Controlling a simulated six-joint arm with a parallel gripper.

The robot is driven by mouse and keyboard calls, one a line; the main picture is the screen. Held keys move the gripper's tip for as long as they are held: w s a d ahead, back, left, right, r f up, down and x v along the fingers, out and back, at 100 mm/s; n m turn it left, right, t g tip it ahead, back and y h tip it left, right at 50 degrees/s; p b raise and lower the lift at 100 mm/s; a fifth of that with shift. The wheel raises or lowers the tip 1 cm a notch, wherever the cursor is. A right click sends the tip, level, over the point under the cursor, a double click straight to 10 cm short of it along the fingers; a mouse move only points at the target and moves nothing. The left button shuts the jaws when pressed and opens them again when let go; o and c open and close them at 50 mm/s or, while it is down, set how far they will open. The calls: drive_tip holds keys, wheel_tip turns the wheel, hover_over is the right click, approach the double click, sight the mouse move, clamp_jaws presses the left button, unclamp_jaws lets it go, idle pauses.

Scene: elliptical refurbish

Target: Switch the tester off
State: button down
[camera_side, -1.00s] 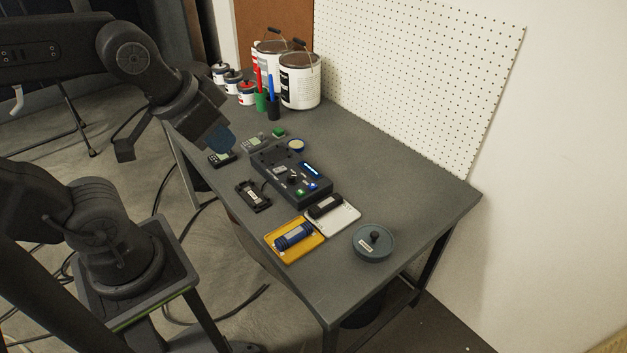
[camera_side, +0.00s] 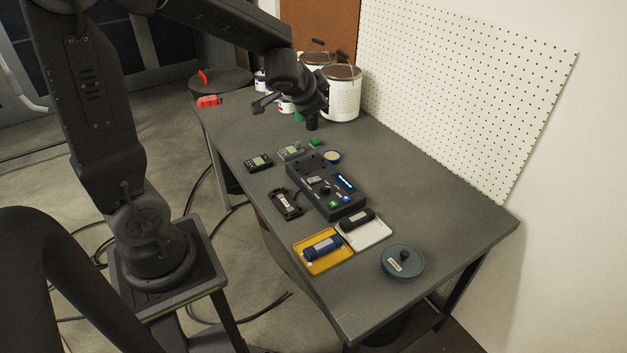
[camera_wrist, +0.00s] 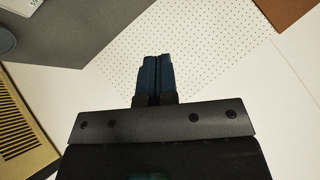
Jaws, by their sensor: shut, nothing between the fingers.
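The tester, a dark box (camera_side: 305,178), sits mid-table in the side view. Its small display (camera_side: 344,182) glows blue-white. A knob (camera_side: 325,189), a green button (camera_side: 333,205) and a blue light (camera_side: 346,197) are on its top. My gripper is at the back of the table in the side view, beyond the tester and in front of the paint cans, well clear of the tester; its fingertips cannot be made out there. In the wrist view my gripper (camera_wrist: 157,60) has its blue fingers together, empty, pointing toward the pegboard. The tester is not in the wrist view.
A yellow tray (camera_side: 312,268) with a blue cylinder, a white tray (camera_side: 378,237) with a black one, a black holder (camera_side: 285,204) and a round grey lid (camera_side: 403,261) surround the tester. Paint cans (camera_side: 341,97) stand by the pegboard (camera_side: 450,90). The right rear tabletop is clear.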

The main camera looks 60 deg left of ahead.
drive_tip(key=w+a+f+m+h, duration=0.2)
drive_tip(key=w+a+f+m, duration=0.1)
drive_tip(key=w+a+f, duration=0.3)
drive_tip(key=m+h, duration=0.3)
hover_over(318, 178)
wheel_tip(318, 178, down, 12)
drive_tip(key=shift+d+g, duration=0.15)
drive_tip(key=shift+g, duration=0.15)
drive_tip(key=shift+y, duration=0.3)
drive_tip(key=shift+s+f, duration=0.2)
drive_tip(key=shift+f, duration=1.25)
drive_tip(key=shift+s+f, duration=0.2)
drive_tip(key=shift+f, duration=1.2)
drive_tip(key=shift+s+f, duration=0.2)
drive_tip(key=shift+f, duration=1.25)
drive_tip(key=shift+f, duration=0.15)
drive_tip(key=shift+f, duration=0.3)
drive_tip(key=shift+s+f+n, duration=0.2)
drive_tip(key=shift+f+n, duration=0.1)
drive_tip(key=shift+f, duration=0.25)
drive_tip(key=shift+r, duration=0.15)
